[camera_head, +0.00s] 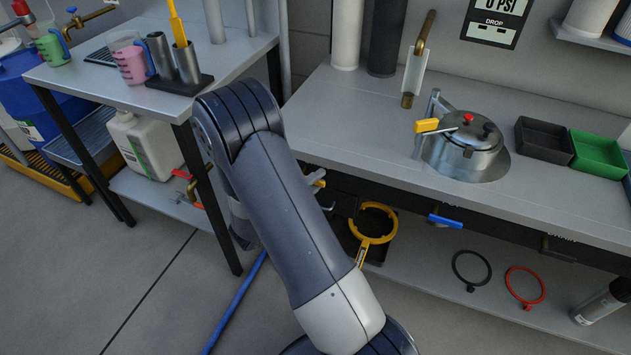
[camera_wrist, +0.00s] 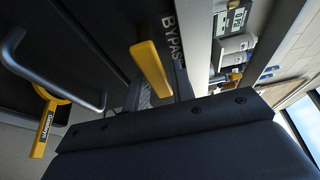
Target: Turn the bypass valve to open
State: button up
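The bypass valve's yellow lever (camera_wrist: 152,68) is in the middle of the wrist view, beside white lettering that reads "BYPAS" before it is cut off. The lever runs roughly parallel to the lettering. My gripper's dark body (camera_wrist: 170,130) fills the bottom of the wrist view, close to the lever.
A grey bar handle (camera_wrist: 50,75) and a yellow ring wrench (camera_wrist: 45,122) are left of the lever. A blue-handled valve (camera_head: 445,220) is on the bench front. A lidded steel vessel (camera_head: 466,148) stands above. Black (camera_head: 471,268) and red (camera_head: 525,287) rings lie on the lower shelf.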

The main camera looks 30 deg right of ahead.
grip_shut()
